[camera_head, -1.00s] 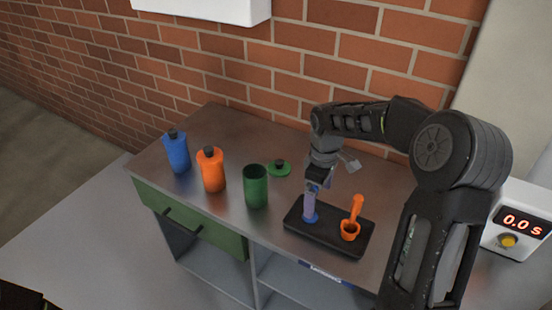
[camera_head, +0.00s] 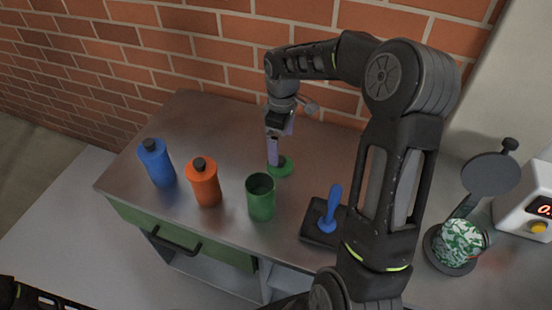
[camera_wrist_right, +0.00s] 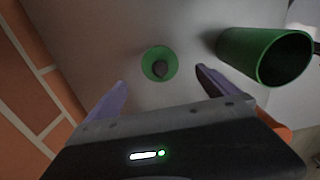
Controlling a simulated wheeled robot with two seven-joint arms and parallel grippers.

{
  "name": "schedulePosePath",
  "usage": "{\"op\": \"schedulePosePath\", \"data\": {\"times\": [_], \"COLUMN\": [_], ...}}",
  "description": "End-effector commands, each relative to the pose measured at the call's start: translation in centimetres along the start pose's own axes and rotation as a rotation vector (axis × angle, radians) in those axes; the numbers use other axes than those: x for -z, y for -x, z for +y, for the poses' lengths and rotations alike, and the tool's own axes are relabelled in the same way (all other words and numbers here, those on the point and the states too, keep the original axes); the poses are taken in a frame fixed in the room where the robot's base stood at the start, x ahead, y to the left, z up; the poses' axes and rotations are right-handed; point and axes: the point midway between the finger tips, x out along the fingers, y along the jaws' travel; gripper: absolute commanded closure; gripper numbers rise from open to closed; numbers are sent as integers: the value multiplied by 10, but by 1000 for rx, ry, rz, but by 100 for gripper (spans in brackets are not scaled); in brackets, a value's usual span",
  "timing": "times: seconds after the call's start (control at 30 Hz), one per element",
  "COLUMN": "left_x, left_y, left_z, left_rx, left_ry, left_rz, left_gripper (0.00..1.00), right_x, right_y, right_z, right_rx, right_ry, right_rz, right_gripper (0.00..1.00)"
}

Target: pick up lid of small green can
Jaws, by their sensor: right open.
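The green lid (camera_head: 288,166) with a dark knob lies flat on the table behind the small green can (camera_head: 261,199). The can stands upright with its top open. My right gripper (camera_head: 275,160) points down at the lid, with its purple fingers apart and empty, and partly covers the lid. In the right wrist view the lid (camera_wrist_right: 150,66) shows ahead of and between the open fingers (camera_wrist_right: 161,80), with the open can (camera_wrist_right: 262,55) to the right. I cannot tell from these views whether the fingers touch the lid. My left gripper is not clearly seen.
An orange bottle (camera_head: 204,186) and a blue bottle (camera_head: 157,164) stand left of the can. A black tray (camera_head: 318,238) with a blue tool (camera_head: 330,215) lies to its right. A brick wall (camera_head: 220,45) rises behind. A timer (camera_head: 525,212) stands far right.

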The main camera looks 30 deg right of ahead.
Motion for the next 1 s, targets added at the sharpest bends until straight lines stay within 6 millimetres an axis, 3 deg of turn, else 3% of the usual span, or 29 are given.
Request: {"op": "schedulePosePath", "data": {"times": [0.13,0.4,0.77,1.0], "left_x": [0,0,0,-2], "left_y": [0,3,6,16], "left_z": [0,1,2,5], "left_rx": [0,1,2,5], "left_ry": [0,1,1,3], "left_rz": [0,0,-1,-4], "left_gripper": [16,16,16,16], "right_x": [0,0,0,2], "right_y": [-3,-26,-30,-64], "right_z": [0,0,0,-1], "right_rx": [1,1,2,4], "right_ry": [0,1,1,1], "right_rz": [-1,-1,-1,-3], "right_gripper": [2,2,2,2]}}
